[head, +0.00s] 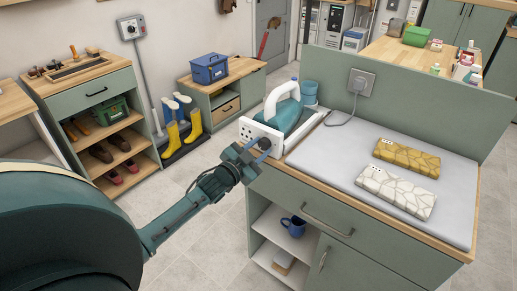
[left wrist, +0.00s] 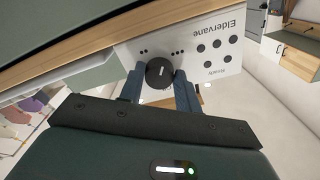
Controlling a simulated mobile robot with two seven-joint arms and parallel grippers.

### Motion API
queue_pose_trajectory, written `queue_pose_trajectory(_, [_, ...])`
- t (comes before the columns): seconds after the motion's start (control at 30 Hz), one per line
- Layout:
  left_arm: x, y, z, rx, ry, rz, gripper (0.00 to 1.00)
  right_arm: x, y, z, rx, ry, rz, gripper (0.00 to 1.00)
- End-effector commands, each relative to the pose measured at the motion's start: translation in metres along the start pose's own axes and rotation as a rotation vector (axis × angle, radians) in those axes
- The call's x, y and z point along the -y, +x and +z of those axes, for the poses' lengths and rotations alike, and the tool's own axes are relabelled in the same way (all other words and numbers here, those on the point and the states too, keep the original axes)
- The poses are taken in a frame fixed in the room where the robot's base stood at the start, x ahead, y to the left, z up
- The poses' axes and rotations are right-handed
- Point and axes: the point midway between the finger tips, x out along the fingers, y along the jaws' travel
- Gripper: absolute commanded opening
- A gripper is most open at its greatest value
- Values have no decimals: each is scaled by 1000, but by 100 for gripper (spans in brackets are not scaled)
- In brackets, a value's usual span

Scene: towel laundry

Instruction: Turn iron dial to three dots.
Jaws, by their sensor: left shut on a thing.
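The teal and white iron (head: 287,117) rests on its white station at the left end of the counter. The station's front panel (left wrist: 205,45) has a black dial (left wrist: 160,73) with a pale mark that runs roughly upright in the left wrist view. Small groups of dots lie above the dial, two at the left and what looks like three at the right. My left gripper (left wrist: 160,88) is shut on the dial, one finger on each side; it also shows against the panel in the head view (head: 256,157). My right gripper is out of view.
A yellow patterned folded towel (head: 407,157) and a white one (head: 396,192) lie on the grey pad (head: 335,160). A cord runs to a wall socket (head: 361,82). A blue mug (head: 293,226) stands on the shelf below.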

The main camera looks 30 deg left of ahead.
Motion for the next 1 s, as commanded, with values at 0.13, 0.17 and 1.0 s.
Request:
queue_pose_trajectory(0.13, [0, 0, 0, -1, 134, -1, 10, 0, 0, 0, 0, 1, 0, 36])
queue_pose_trajectory(0.17, [0, 0, 0, -1, 162, 0, 10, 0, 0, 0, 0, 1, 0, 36])
queue_pose_trajectory(1.0, [2, 0, -1, -1, 521, 0, 10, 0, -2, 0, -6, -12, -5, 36])
